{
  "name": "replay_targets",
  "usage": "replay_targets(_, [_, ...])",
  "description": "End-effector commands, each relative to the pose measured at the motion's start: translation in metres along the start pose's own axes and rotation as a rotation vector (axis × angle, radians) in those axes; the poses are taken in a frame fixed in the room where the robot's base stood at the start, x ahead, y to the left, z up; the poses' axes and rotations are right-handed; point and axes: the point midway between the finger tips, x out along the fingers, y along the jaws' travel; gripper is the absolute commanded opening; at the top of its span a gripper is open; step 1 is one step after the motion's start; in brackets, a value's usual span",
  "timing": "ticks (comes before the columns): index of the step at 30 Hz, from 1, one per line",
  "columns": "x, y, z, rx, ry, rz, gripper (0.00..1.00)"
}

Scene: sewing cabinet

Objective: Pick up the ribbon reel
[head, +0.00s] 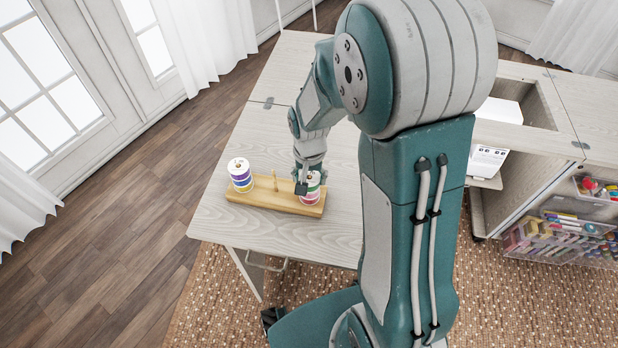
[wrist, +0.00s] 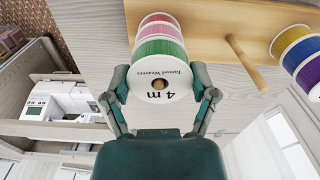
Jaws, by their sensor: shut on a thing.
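My gripper (head: 306,186) reaches down to the right end of a wooden stand (head: 262,198). It is shut on a white-flanged ribbon reel (head: 313,192). The wrist view shows the reel (wrist: 157,50) between the two fingers (wrist: 163,88), one on each side near its labelled end face. The stand also shows in the wrist view (wrist: 205,25).
A bare peg (head: 275,181) stands mid-stand. Another stack of reels (head: 241,175), purple and blue, stands at its left end. The pale tabletop (head: 235,218) is clear around the stand. A white machine (head: 486,162) and clear bins (head: 560,240) are at the right.

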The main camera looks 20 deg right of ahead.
Motion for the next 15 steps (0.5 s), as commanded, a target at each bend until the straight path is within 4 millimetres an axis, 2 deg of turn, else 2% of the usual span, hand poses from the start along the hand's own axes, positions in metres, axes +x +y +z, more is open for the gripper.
replay_targets(6, [-0.03, 0.0, 0.0, 0.0, 0.006, -0.003, 0.38])
replay_targets(15, [-0.069, 0.015, 0.031, 0.0, 0.007, -0.003, 0.38])
